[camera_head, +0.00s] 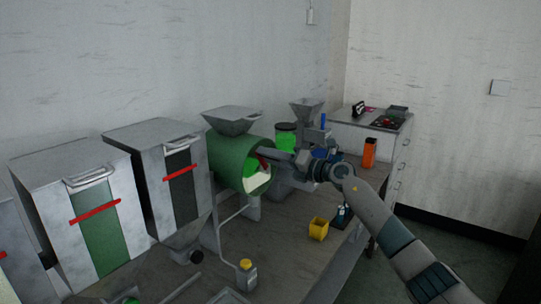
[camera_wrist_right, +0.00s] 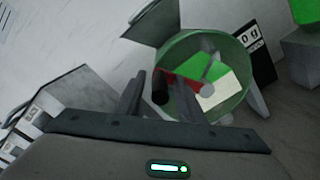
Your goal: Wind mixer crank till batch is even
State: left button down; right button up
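The mixer is a green drum (camera_head: 228,160) lying on its side under a grey hopper (camera_head: 233,119). Its open end shows separate patches of green (camera_wrist_right: 208,68) and cream (camera_wrist_right: 222,92), with a red part (camera_wrist_right: 178,76) beside them. A dark cylindrical crank handle (camera_wrist_right: 160,88) sticks out toward the right wrist camera. My right gripper (camera_head: 268,154) is at the drum's open end. In the wrist view its fingers (camera_wrist_right: 159,92) stand on either side of the handle, with gaps visible, so it looks open. My left gripper is not in view.
A yellow cup (camera_head: 318,228) and yellow-capped bottle (camera_head: 246,274) stand on the bench. A green container (camera_head: 285,138) and an orange container (camera_head: 369,153) are farther back.

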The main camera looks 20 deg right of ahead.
grip_shut()
jog(key=shift+w, duration=0.1)
dwell(0.3)
